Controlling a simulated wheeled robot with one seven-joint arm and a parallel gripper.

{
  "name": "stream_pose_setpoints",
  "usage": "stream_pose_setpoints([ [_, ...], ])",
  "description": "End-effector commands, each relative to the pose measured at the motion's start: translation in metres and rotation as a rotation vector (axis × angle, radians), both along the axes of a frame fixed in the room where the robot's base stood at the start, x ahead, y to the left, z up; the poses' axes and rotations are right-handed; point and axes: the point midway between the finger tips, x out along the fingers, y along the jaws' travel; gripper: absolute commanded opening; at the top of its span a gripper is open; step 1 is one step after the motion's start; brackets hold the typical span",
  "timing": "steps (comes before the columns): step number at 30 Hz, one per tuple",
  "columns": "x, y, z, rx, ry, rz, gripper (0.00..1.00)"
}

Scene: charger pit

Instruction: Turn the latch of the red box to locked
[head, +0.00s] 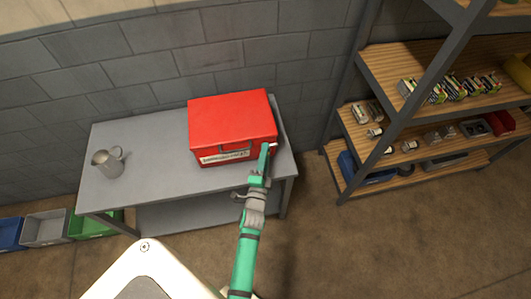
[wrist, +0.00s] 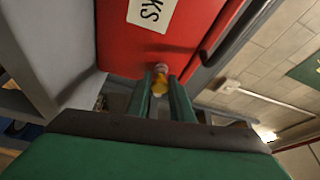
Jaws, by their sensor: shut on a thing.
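The red box (head: 228,122) stands on the grey table (head: 130,190), near its right end, with its lid down. Its front has a dark handle and a white label. The red box also fills the top of the wrist view (wrist: 125,50), with part of the label showing. My gripper (head: 268,147) is at the right end of the box's front. In the wrist view my gripper (wrist: 163,85) has its two green fingers closed around a small yellow and pale latch (wrist: 160,77) on the box front. I cannot tell from these frames which way the latch is turned.
A metal jug (head: 107,163) stands at the table's left. A shelf rack (head: 400,120) with several items stands to the right. Blue, grey and green bins (head: 45,229) sit on the floor at left. The table between jug and box is clear.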

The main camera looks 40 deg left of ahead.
Motion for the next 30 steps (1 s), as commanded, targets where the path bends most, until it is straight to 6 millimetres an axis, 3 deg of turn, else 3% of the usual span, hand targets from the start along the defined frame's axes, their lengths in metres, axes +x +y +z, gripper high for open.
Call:
stream_pose_setpoints([
  [30, -0.0003, 0.0006, -0.0008, -0.623, -0.729, 0.001, 0.0],
])
